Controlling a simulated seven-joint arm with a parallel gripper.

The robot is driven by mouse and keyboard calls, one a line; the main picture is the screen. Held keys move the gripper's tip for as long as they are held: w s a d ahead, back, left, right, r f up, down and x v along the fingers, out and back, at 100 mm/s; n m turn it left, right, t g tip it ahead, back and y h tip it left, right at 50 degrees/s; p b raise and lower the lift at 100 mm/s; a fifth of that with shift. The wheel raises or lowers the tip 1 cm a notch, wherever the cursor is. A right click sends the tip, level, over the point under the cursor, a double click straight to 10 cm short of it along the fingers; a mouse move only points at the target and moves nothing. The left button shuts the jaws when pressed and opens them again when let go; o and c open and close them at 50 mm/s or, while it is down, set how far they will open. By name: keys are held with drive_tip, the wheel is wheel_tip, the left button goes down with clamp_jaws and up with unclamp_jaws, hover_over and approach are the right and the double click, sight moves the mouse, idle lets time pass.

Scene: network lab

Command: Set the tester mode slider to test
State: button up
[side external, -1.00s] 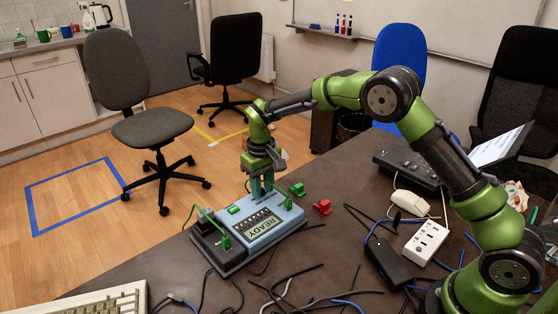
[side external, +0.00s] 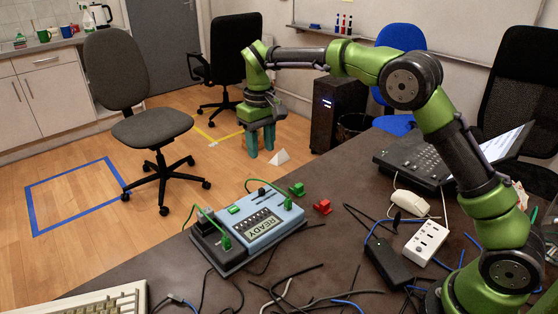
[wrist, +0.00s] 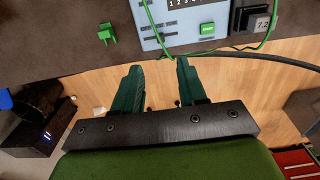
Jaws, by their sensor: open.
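The tester's edge (wrist: 178,37) shows at the top of that view, partly cut off.
A green plug (side external: 297,189) and a red plug (side external: 322,207) lie right of the tester. A black box (side external: 211,241) with green cables adjoins its left end. Space above the tester is clear.

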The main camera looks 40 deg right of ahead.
drive_tip(key=shift+r, duration=2.1)
drive_tip(key=s+d+r+m+t+y, duration=0.1)
drive_tip(key=s+m+t, duration=0.1)
drive_tip(key=s, duration=1.2)
drive_tip(key=s+d+r+m+t+y, duration=0.1)
drive_tip(key=s+t, duration=0.4)
drive_tip(key=s, duration=1)
drive_tip(key=shift+d+r+m, duration=0.2)
drive_tip(key=shift+d+m, duration=0.3)
drive_tip(key=shift+d, duration=0.1)
drive_tip(key=shift+c, duration=0.3)
